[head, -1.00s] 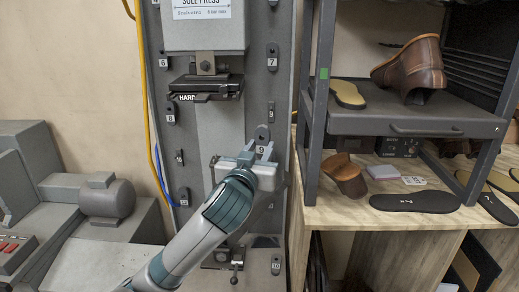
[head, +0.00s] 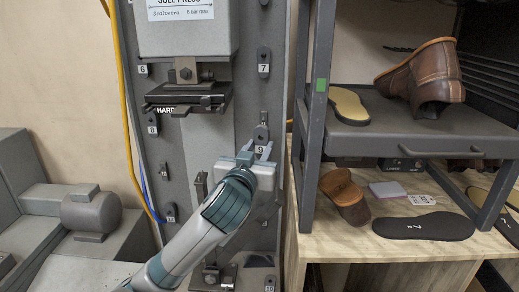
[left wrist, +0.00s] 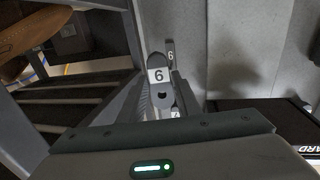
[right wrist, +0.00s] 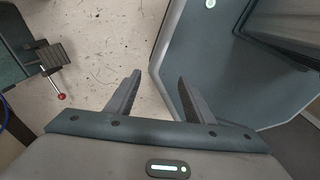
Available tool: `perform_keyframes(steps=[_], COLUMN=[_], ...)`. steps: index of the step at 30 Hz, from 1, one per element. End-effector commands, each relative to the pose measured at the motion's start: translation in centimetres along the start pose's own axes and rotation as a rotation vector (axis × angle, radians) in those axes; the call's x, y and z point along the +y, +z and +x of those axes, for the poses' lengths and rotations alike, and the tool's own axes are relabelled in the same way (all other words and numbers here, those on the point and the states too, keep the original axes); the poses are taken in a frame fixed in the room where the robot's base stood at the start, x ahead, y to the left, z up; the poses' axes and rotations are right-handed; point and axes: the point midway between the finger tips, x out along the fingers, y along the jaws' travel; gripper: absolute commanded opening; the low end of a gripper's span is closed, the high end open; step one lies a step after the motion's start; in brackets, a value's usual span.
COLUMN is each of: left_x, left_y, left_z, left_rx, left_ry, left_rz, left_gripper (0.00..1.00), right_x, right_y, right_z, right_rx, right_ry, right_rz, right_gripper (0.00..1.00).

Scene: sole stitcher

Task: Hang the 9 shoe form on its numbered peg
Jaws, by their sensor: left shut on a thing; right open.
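The grey 9 shoe form (head: 261,134) is upright, its white label showing 9 in the head view. My left gripper (head: 254,153) is shut on its lower part. In the left wrist view the form (left wrist: 159,76) shows with its label turned round, reading like a 6. The numbered peg's label (left wrist: 170,55) is on the panel just behind it; in the head view the form covers most of that peg. I cannot tell whether the form touches it. My right gripper (right wrist: 160,80) is open and empty, over the floor.
The sole press (head: 188,90) juts out left of the form. Other numbered pegs, such as 7 (head: 264,60) and 8 (head: 152,120), line the panel. A dark rack (head: 318,110) with a brown boot (head: 425,75) stands close on the right, above a wooden bench (head: 345,240).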

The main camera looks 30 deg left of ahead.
Motion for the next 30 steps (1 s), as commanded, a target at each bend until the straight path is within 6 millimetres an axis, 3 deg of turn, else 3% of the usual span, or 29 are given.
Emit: perform_keyframes(steps=[5, 14, 30], left_x=[0.0, -0.3, -1.0], left_y=[-0.1, -0.1, -0.1], left_z=[0.1, 1.1, 4.8], left_rx=[0.003, 0.004, 0.004], left_ry=[0.000, -0.002, -0.001], left_rz=[0.000, 0.001, 0.001], left_gripper=[0.00, 0.00, 0.00], right_x=[0.2, 0.6, 0.5], right_y=[0.5, -1.4, -0.6], right_z=[0.0, 0.6, 1.8], right_rx=[-0.006, 0.017, 0.009], right_ry=[0.002, 0.006, 0.005], right_rz=[-0.001, -0.001, -0.001], right_gripper=[0.48, 0.48, 0.48])
